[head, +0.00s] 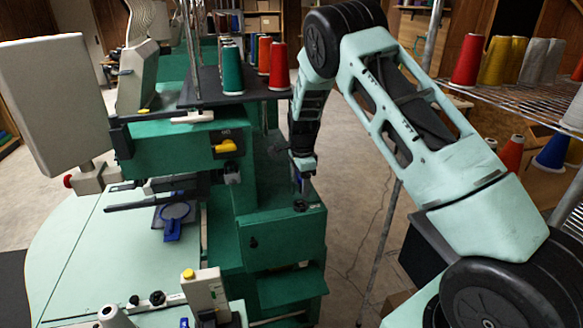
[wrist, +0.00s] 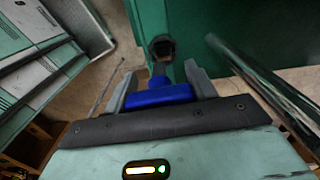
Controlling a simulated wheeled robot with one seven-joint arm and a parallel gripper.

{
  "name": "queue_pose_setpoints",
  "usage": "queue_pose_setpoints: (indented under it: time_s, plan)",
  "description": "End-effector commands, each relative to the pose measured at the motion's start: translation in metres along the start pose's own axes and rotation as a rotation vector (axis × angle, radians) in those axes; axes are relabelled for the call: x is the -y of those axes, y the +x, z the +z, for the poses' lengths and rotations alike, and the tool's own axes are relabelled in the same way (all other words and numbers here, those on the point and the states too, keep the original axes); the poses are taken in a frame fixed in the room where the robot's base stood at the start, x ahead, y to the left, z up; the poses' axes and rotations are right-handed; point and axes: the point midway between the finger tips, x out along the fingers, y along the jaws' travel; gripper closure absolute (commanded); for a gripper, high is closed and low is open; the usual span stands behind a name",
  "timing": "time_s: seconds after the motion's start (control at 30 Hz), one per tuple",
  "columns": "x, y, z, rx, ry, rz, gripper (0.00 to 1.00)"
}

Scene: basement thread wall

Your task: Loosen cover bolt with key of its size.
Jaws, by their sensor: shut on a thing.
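My gripper (head: 300,166) hangs over the green machine housing (head: 283,238) in the head view. In the wrist view my gripper (wrist: 160,74) is shut on a key with a blue handle (wrist: 160,95), one grey finger on each side. In the head view a small dark bolt (head: 300,206) sits on the housing top, just below my gripper.
A blue-handled tool with a ring (head: 173,222) lies on the pale green table (head: 100,250) at left. Red and green thread cones (head: 232,70) stand on a dark shelf above the machine. A wire rack (head: 520,105) with cones is at right. A metal rod (wrist: 255,80) passes close by my gripper.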

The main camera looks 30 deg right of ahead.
Motion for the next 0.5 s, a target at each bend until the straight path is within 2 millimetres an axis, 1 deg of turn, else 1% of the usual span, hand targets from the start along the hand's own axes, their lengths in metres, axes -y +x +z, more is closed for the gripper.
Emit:
queue_pose_setpoints:
  time_s: [0.03, 0.13, 0.5]
  plan:
    - [0.002, -0.005, -0.002, -0.001, 0.026, 0.001, 0.76]
    - [0.003, -0.004, -0.003, -0.002, 0.053, 0.001, 0.76]
    - [0.003, 0.012, -0.003, -0.002, 0.054, 0.000, 0.76]
